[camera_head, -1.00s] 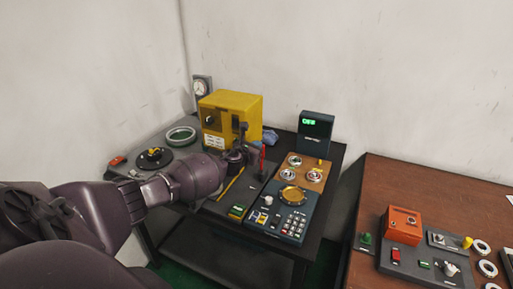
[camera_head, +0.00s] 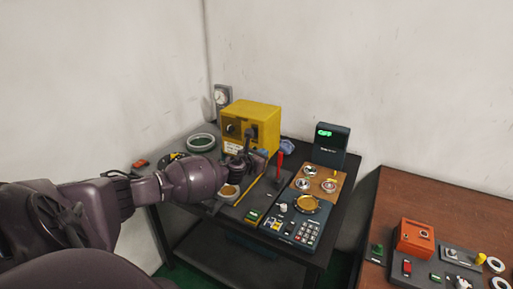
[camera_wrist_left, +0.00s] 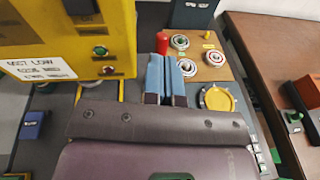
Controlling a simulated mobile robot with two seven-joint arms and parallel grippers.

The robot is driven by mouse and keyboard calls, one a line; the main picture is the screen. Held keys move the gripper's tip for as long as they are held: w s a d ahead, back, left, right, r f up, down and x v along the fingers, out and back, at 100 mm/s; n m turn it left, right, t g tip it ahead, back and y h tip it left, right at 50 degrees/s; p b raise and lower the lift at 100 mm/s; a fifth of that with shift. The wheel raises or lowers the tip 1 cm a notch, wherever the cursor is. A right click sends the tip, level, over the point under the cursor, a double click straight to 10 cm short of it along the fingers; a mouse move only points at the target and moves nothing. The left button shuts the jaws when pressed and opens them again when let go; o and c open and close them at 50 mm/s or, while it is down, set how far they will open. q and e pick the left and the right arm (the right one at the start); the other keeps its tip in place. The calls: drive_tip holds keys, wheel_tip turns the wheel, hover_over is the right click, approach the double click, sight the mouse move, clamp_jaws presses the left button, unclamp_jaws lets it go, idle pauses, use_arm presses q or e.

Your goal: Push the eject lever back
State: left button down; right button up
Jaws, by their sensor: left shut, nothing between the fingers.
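The lever with the red handle (camera_head: 280,165) stands upright on the dark panel in front of the yellow machine (camera_head: 256,118). Its red top also shows in the left wrist view (camera_wrist_left: 162,42), just beyond my fingertips. My left gripper (camera_head: 264,154) is shut and empty, left of the lever. In the left wrist view its two blue fingers (camera_wrist_left: 168,68) lie side by side. I cannot tell whether they touch the lever. The lever's lower part is hidden behind the fingers in that view. My right gripper is not in view.
Right of the lever are a wooden board (camera_head: 326,192) with rings and a keypad panel (camera_head: 290,233) with a gold dish. A dark display box (camera_head: 331,146) stands behind. A yellow rod (camera_head: 250,189) lies left of the lever. A brown table (camera_head: 385,205) is at right.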

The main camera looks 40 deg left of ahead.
use_arm(q)
drive_tip(key=shift+s+d+r+p, duration=0.15)
drive_tip(key=shift+s+r+p, duration=0.15)
drive_tip(key=shift+s+r, duration=1.55)
drive_tip(key=shift+w+r, duration=0.1)
drive_tip(key=shift+w, duration=0.1)
drive_tip(key=s+d+f+n+h, duration=0.1)
drive_tip(key=s+d+f+n, duration=0.2)
drive_tip(key=d+n, duration=0.4)
drive_tip(key=s+d+f+n+g+h, duration=0.1)
drive_tip(key=s+d+f+n+h, duration=0.1)
drive_tip(key=s+d+f+n, duration=0.5)
drive_tip(key=d+n+h, duration=0.1)
drive_tip(key=d+n, duration=0.4)
drive_tip(key=n, duration=0.5)
drive_tip(key=s+d+f+n+g, duration=0.1)
drive_tip(key=s+d+f+n, duration=0.1)
drive_tip(key=s, duration=0.5)
drive_tip(key=s+d+f+n+g+y+b, duration=0.1)
drive_tip(key=s+d+f+n, duration=0.1)
drive_tip(key=s+f+n, duration=0.3)
drive_tip(key=s+d+f+n+g+y, duration=0.1)
drive_tip(key=s+f+n, duration=0.2)
drive_tip(key=s, duration=0.6)
wheel_tip(320, 180, down, 2)
drive_tip(key=shift+s+d+f+n, duration=0.1)
drive_tip(key=shift+s+d+n, duration=0.2)
drive_tip(key=shift+s+d, duration=0.1)
